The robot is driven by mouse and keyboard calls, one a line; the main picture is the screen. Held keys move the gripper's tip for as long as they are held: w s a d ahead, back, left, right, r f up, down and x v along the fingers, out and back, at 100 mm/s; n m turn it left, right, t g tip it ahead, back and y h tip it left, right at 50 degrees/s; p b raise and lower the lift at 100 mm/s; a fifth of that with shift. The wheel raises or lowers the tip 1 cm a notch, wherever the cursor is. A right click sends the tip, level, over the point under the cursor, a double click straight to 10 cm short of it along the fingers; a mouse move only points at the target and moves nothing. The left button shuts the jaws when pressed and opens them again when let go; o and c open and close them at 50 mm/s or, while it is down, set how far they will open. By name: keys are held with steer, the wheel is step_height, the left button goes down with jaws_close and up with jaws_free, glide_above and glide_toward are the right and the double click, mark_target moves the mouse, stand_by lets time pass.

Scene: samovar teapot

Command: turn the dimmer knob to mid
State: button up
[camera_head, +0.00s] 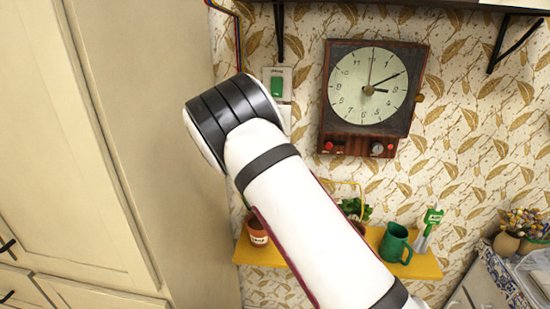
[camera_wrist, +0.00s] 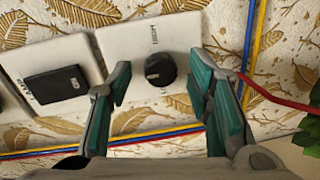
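The dimmer knob (camera_wrist: 160,69) is small, round and black, on a white wall plate (camera_wrist: 190,31) in the wrist view. A light mark shows on the knob, and small lettering above it seems to read HIGH. My gripper (camera_wrist: 161,76) is open, with one teal-padded finger on each side of the knob. Gaps show between the knob and both fingers; whether the tips touch the plate I cannot tell. In the head view my arm hides the gripper and the knob.
A black lamp switch (camera_wrist: 56,85) is left of the knob. Coloured wires (camera_wrist: 252,42) run right and below.

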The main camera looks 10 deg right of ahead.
steer(key=v, duration=1.2)
steer(key=s+r+m+g+y, duration=0.75)
steer(key=s+r, duration=0.55)
steer(key=s, duration=0.3)
steer(key=s+d+r+m+g+h, duration=0.1)
steer(key=s+d+m, duration=0.1)
steer(key=s, duration=0.9)
steer(key=s+d+r+m+g, duration=0.2)
steer(key=s+d, duration=0.1)
steer(key=s, duration=0.9)
steer(key=shift+r+m+h, duration=0.3)
steer(key=shift+m+h, duration=0.05)
